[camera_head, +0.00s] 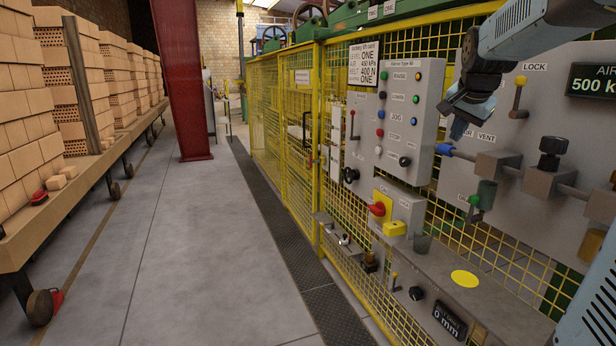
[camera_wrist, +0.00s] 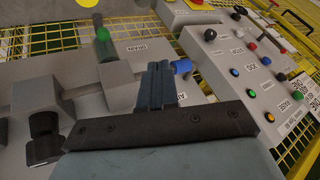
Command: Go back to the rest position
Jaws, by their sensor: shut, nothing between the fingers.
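My gripper (camera_head: 459,129) hangs in front of the grey air panel (camera_head: 552,92) at the upper right of the head view. Its fingers point down and are shut with nothing between them. In the wrist view the shut fingers (camera_wrist: 158,84) show at the middle. A blue-ended fitting (camera_head: 446,149) is just beside the fingertips in the head view. It also shows right of the fingers in the wrist view (camera_wrist: 182,67). I cannot tell whether they touch.
The control box (camera_head: 405,112) with several buttons is left of my gripper. A red switch on a yellow plate (camera_head: 377,208) is below it. A grey ledge (camera_head: 440,283) juts out under the panels. Yellow mesh fencing (camera_head: 262,110) runs back. The floor (camera_head: 190,235) at left is clear; brick stacks (camera_head: 40,130) stand beyond it.

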